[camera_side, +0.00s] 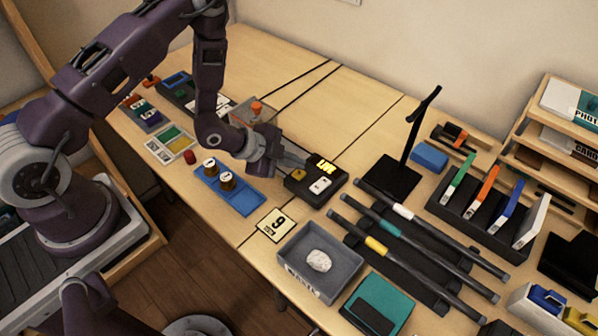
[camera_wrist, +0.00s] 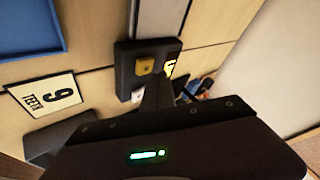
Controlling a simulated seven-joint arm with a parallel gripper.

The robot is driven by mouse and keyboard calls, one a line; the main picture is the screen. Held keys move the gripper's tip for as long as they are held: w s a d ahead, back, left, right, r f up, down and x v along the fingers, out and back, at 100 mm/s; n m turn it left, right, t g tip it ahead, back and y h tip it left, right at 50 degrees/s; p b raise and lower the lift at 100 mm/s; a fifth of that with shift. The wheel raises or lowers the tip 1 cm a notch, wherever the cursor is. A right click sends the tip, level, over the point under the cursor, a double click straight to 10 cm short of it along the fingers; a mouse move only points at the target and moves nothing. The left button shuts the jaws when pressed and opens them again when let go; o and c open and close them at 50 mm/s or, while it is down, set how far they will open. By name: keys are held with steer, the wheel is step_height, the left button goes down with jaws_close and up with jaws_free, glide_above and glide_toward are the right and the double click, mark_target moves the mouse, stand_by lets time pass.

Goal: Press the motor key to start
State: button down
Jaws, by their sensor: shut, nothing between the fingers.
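A black key box (camera_side: 306,196) sits on the bench in the side view. It carries a yellow key (camera_side: 298,175), a white key (camera_side: 320,186) and a glowing yellow label (camera_side: 325,166). I cannot read which key is the motor key. My gripper (camera_side: 298,162) is shut and empty, its fingers at the back edge of the box, close to the yellow key. In the wrist view the box (camera_wrist: 126,75) shows with the yellow key (camera_wrist: 145,65) uncovered. The dark fingers (camera_wrist: 158,88) cover part of the box and most of the white key there. I cannot tell whether they touch it.
A blue tray (camera_side: 244,203) with two brown-and-white pieces and a "9 teeth" card (camera_side: 275,225) lie to the left. A black stand (camera_side: 392,178) rises to the right. A grey bin (camera_side: 293,243) with a white lump and several rods lie in front.

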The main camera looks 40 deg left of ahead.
stand_by(0.3)
steer(key=shift+f, duration=0.4)
